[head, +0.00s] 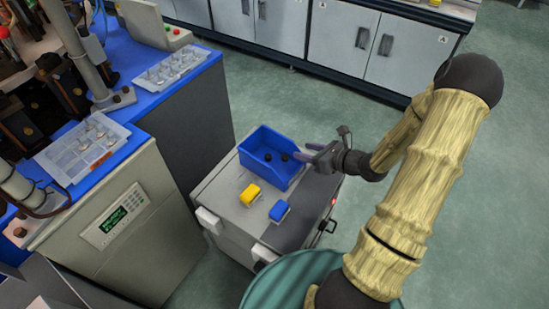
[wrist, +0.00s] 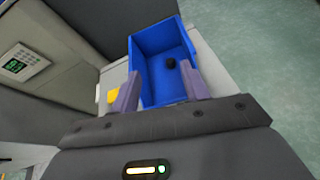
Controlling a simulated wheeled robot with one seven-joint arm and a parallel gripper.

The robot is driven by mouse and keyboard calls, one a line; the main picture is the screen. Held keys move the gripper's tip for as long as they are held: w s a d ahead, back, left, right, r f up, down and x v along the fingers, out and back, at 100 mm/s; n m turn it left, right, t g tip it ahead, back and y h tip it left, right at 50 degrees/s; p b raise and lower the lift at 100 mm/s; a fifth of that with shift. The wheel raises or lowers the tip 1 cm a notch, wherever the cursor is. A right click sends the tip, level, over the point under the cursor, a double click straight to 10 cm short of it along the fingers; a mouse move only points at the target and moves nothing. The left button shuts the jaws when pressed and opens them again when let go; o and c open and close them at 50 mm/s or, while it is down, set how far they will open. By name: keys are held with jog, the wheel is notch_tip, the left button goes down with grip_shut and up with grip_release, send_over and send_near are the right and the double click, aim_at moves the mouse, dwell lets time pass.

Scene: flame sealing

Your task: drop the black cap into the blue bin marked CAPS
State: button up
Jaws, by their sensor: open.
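The blue bin (head: 256,171) stands on the grey cart top, with its open side up. Two small dark pieces that look like black caps (head: 286,157) lie inside it in the head view. One black cap (wrist: 171,63) shows on the bin floor in the wrist view; the other may be hidden by a finger. My gripper (head: 316,152) is at the bin's right rim, above or beside it. In the wrist view its two fingers (wrist: 158,82) are apart with nothing between them, pointing at the bin. No CAPS marking is readable.
A yellow block-like item (head: 250,194) and a smaller blue one (head: 279,210) sit on the cart top (head: 237,217) in front of the bin. A blue-topped bench with clear trays (head: 82,148) stands at left. Grey cabinets (head: 340,40) line the back. The green floor at right is clear.

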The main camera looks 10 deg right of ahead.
jog(key=p+v, duration=0.1)
jog(key=v, duration=0.5)
jog(key=shift+s+d+r, duration=0.2)
jog(key=shift+s, duration=0.1)
dwell(0.3)
